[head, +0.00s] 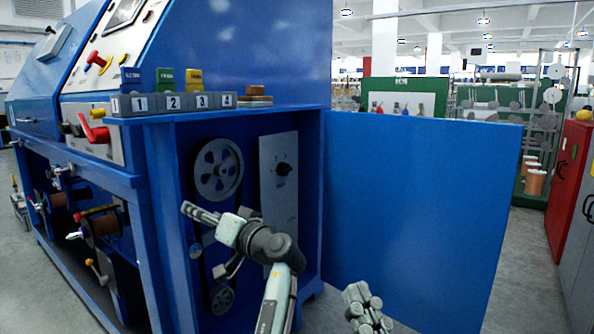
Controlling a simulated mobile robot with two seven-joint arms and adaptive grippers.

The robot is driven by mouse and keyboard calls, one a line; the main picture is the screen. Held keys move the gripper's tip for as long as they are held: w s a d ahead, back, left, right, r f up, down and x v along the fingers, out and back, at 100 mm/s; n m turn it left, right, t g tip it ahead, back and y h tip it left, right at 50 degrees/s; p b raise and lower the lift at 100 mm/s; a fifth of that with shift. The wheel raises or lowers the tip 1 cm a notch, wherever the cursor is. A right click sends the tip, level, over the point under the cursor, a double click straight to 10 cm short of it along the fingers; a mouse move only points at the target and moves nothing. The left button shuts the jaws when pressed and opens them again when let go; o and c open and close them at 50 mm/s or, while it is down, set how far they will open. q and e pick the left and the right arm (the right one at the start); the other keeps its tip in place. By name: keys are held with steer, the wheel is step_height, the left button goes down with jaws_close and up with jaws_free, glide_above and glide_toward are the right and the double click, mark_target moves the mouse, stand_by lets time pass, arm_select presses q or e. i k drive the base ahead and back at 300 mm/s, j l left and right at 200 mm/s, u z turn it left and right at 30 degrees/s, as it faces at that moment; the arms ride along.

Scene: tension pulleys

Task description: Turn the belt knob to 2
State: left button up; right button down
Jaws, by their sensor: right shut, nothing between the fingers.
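A small black knob (283,169) sits on a light grey upright panel (272,205) inside the open side of the blue machine. The marks around the knob are too small to read. My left gripper (190,211) points to the left in front of the machine's opening, below and left of the knob, apart from it in the picture. How far its fingers are spread cannot be made out. My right gripper (366,298) is at the bottom edge, below and right of the knob, with its fingers shut and empty.
A large spoked pulley (218,168) and a smaller one (222,298) are left of the panel. The open blue door (420,210) bounds the right side. Numbered blocks (173,102) stand on the ledge above. Red and grey cabinets (567,185) stand far right.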

mark_target(283, 169)
steer(key=i+l, duration=1)
steer(key=l, duration=0.15)
